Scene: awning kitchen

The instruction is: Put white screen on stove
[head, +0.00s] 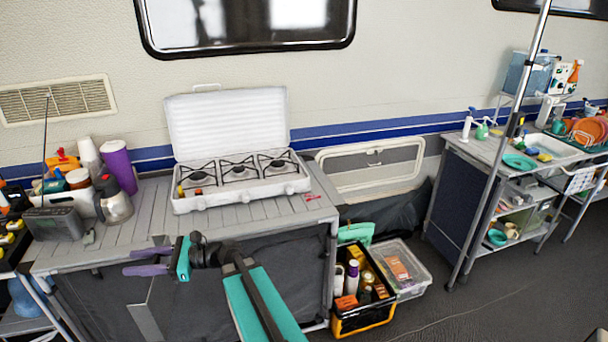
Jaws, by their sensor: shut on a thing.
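The white stove (240,198) stands on the slatted grey counter (130,229), with its white lid (228,122) raised behind several black-grated burners. My gripper (148,262), with purple fingers, is in front of the counter's front edge, left of and nearer than the stove. It is shut on a thin pale panel (146,312), which appears to be the white screen. The panel hangs down below the fingers, seen nearly edge-on, and its lower end is cut off by the frame. The burner area is bare except for small red and yellow items at its left front corner.
A purple cup (119,167), a steel kettle (113,205) and a dark radio (54,223) crowd the counter's left end. An orange-rimmed crate (362,316) and a clear bin (405,270) stand on the floor at right. A metal pole (503,150) stands before the sink unit.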

